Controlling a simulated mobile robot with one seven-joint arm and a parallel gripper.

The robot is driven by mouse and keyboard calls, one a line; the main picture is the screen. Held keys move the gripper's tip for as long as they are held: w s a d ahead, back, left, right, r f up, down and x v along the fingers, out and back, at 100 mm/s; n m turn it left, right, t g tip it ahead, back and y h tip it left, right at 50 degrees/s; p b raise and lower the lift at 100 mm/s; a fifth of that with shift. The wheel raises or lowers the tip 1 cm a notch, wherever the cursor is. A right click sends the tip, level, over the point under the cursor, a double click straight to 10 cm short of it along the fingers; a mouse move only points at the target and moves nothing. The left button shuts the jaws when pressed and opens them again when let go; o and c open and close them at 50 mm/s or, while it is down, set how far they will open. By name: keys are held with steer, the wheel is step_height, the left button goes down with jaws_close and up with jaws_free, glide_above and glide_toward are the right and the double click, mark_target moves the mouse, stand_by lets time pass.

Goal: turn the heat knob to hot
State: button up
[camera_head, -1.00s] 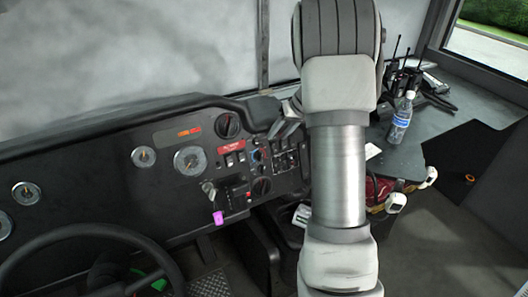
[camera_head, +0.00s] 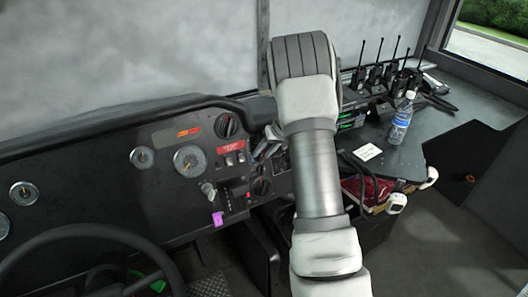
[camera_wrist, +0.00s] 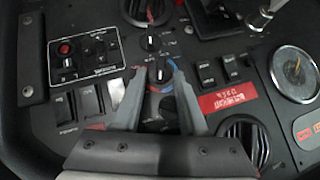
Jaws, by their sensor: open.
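The heat knob (camera_wrist: 160,76) is a small dark dial with a red and blue arc around it. In the wrist view it sits between the two fingertips of my gripper (camera_wrist: 155,70). One grey finger is on each side of it, and the fingers are apart. I cannot tell whether either finger touches the knob. A light mark shows on its face, but its exact setting is unclear. In the head view my gripper (camera_head: 267,146) is at the dash panel and covers the heat knob.
Another small knob (camera_wrist: 152,43) sits just above in the wrist view, with a round vent (camera_wrist: 148,10) beyond it. Rocker switches (camera_wrist: 221,68) and a red label (camera_wrist: 228,98) are at the right. A steering wheel (camera_head: 95,232) stands left; a bottle (camera_head: 402,118) stands on the right-hand shelf.

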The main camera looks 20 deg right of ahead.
mark_target(262, 158)
jaws_close()
steer(key=shift+f+b, duration=0.2)
steer(key=shift+b, duration=0.15)
